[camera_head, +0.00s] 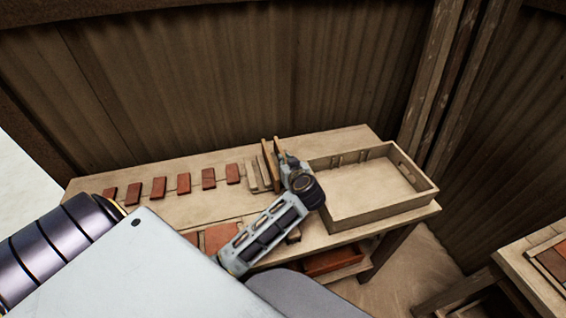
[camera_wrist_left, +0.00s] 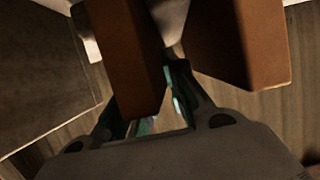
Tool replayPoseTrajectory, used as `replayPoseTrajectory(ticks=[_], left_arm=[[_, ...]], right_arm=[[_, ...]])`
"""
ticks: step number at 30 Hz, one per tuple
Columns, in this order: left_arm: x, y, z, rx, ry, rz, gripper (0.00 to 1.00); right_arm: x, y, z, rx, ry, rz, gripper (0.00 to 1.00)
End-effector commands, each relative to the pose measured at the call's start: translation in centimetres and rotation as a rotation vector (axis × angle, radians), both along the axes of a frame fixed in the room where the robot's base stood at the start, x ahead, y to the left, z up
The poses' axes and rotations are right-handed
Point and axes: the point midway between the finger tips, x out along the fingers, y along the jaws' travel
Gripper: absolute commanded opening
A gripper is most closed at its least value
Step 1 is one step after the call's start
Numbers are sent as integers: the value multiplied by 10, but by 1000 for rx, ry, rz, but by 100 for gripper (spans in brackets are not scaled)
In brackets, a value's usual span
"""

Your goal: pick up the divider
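Thin wooden boards stand upright on the table just left of the tray; one, which looks like the divider (camera_head: 277,149), is beside my left gripper (camera_head: 286,160). In the left wrist view, one brown board (camera_wrist_left: 132,55) sits between the spread fingers of my left gripper (camera_wrist_left: 148,105). A second board (camera_wrist_left: 240,40) stands to the right, beyond the right finger. The fingers are apart with the board close to both; whether they press on it is not clear. I cannot tell which board is which across the views. My right gripper is not in view.
The wooden tray (camera_head: 375,188) stands right of the gripper, its interior looking empty. A row of red tiles (camera_head: 184,183) lies along the table (camera_head: 150,213). Shorter wooden strips (camera_head: 251,175) are beside the boards. A corrugated wall (camera_head: 220,80) rises behind.

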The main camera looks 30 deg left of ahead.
Motion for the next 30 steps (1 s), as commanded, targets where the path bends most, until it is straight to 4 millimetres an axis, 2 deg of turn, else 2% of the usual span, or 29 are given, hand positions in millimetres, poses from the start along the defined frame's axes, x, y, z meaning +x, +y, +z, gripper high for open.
replayPoseTrajectory(ticks=[5,14,21,30], left_arm=[[0,0,0,0,0,0,0],[0,0,9,0,-2,1,0],[1,0,38,-1,-4,1,0],[1,0,81,-1,-3,0,0]], right_arm=[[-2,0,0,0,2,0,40],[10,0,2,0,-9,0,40],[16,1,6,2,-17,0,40],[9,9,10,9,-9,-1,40]])
